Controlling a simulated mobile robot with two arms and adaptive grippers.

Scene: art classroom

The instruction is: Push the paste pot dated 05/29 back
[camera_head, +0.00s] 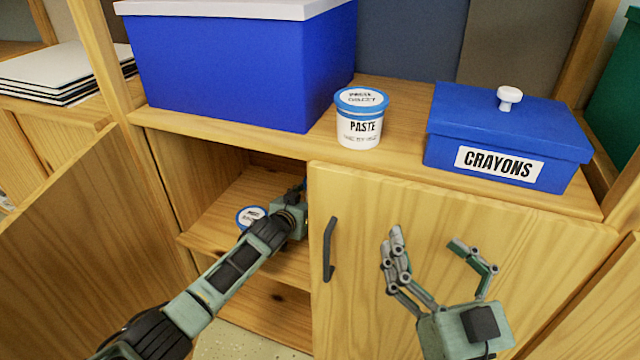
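One white paste pot (358,132) with a blue rim stands upright on the cabinet top, labelled PASTE; its small date print is too blurred to read. Another blue-rimmed pot (247,216) is on the shelf inside the open left half of the cabinet, partly hidden by my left arm; its print is unreadable too. My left gripper (301,190) is inside the cabinet, beyond and to the right of the shelf pot. Its fingers are mostly hidden by the closed door's edge. My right gripper (426,240) is open and empty in front of the closed door.
The left door (85,245) stands open; the right door (450,225) is shut, with a dark handle (329,250). On top are a large blue box (235,70) and a blue CRAYONS box (500,125). A paper stack (60,72) lies at left.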

